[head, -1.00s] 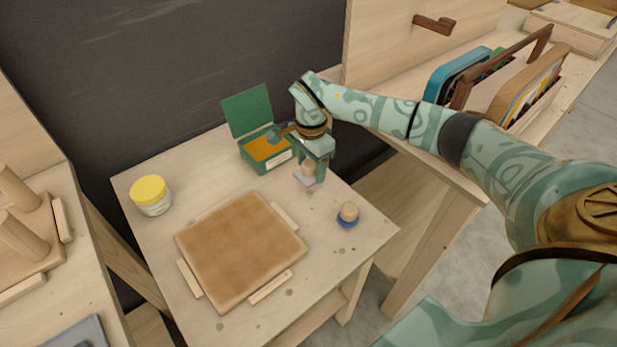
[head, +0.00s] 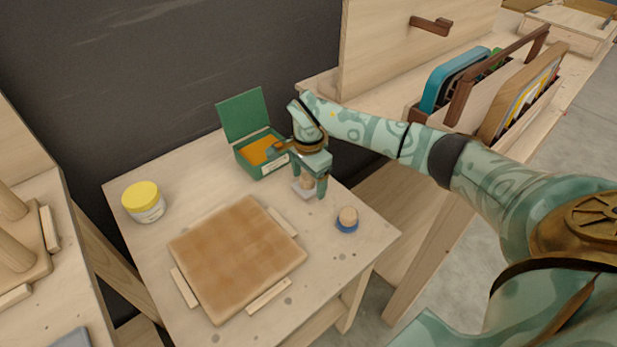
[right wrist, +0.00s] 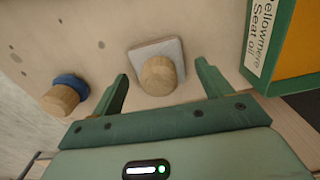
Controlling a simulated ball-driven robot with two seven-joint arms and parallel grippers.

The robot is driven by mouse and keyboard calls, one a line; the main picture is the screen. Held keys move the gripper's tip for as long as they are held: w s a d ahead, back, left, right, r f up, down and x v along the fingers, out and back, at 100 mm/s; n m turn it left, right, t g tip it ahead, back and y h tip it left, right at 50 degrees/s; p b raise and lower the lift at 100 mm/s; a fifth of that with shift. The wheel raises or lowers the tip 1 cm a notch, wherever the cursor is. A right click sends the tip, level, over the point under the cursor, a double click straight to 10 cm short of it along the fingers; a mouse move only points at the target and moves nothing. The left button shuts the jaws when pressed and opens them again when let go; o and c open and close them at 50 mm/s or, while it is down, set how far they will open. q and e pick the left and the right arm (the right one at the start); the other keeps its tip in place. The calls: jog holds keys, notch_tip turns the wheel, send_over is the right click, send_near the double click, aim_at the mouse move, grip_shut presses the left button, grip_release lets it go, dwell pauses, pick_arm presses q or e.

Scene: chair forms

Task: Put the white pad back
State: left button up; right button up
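The white pad (head: 297,190) is a small pale square with a round wooden knob on it. It lies on the small table, just in front of the green box. My right gripper (head: 309,187) is over the pad and partly hides it in the head view. In the right wrist view the pad (right wrist: 172,48) lies flat, and its knob stands in line with the gap between the open fingers (right wrist: 162,80). No grip on the knob shows. My left gripper is not in view.
The open green box (head: 270,171) has an orange inside and a label reading "Yellowmere Seat oil". A blue-based knob (head: 347,219) stands to the right. A brown square panel (head: 237,258) lies between wooden strips. A yellow-lidded jar (head: 143,201) stands at left.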

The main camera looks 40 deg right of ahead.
aim_at(309, 176)
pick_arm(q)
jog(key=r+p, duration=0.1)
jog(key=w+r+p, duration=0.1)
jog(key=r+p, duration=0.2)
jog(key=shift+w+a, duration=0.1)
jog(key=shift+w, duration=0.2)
pick_arm(e)
notch_tip(309, 176, up, 12)
jog(key=shift+r, duration=0.2)
dwell(0.7)
